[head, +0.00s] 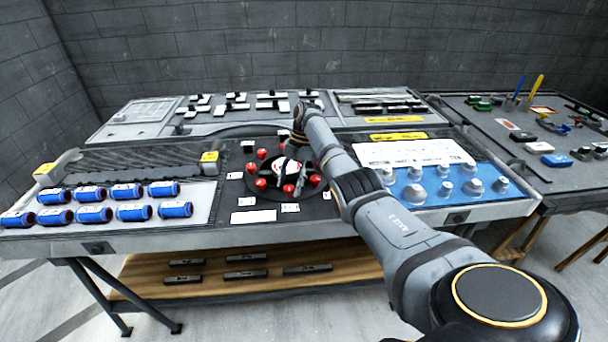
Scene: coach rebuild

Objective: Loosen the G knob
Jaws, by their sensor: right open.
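A round black plate (262,214) on the table carries a ring of several red knobs (260,184) around a white and red centre. The letters are too small to read, so I cannot tell which knob is G. My right arm comes in from the lower right and bends down over the plate. My right gripper (294,168) is open, pointing down above the plate's middle and right part. It partly hides the centre and some knobs. I cannot tell whether it touches a knob. My left gripper is not in view.
Blue cylinders (130,212) lie on a tray at the left. A blue mat (410,198) with several grey knobs lies at the right, under a white sheet (400,152). Small white cards surround the plate. A second table (500,118) with tools stands at the far right.

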